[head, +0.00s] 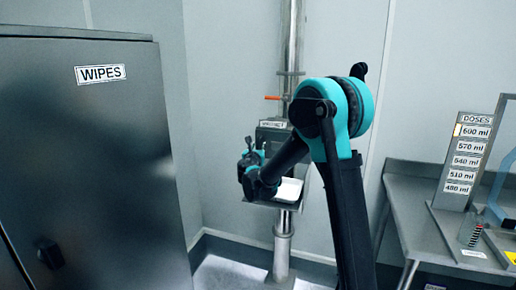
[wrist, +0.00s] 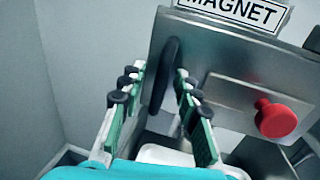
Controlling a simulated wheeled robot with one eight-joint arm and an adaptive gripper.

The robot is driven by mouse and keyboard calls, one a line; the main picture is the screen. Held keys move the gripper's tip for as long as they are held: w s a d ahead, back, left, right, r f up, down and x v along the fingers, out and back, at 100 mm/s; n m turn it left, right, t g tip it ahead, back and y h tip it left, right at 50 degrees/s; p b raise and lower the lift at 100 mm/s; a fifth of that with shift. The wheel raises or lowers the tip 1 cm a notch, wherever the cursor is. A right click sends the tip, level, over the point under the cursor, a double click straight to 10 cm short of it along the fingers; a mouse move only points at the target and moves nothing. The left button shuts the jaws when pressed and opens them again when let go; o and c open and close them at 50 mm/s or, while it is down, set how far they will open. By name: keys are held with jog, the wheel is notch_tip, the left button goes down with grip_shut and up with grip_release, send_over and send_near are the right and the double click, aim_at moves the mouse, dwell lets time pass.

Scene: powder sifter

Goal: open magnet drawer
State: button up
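The magnet drawer (wrist: 213,50) is a grey metal front with a MAGNET label (wrist: 238,10) on top. A dark oval handle (wrist: 168,70) stands out from its left part, and a red knob (wrist: 275,118) sits to the right on a metal plate. My gripper (wrist: 158,82) is open, with one finger to either side of the handle. The right finger is very close to it; I cannot tell whether it touches. In the head view my gripper (head: 250,160) is in front of the unit (head: 272,137) on the metal pipe, and my arm hides part of it.
A white tray (head: 289,190) lies below the unit. A dark WIPES cabinet (head: 95,170) stands at the left. A metal table (head: 405,190) with a DOSES board (head: 447,190) stands at the right. An orange lever (head: 273,98) sticks out from the pipe above the unit.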

jog(key=shift+c, duration=0.6)
grip_shut()
jog(key=shift+s, duration=0.1)
jog(key=s+a, duration=0.2)
jog(key=s, duration=0.5)
jog(key=s+a, duration=0.3)
jog(key=s, duration=0.5)
jog(key=shift+o, duration=0.6)
grip_release()
jog(key=shift+s, duration=0.15)
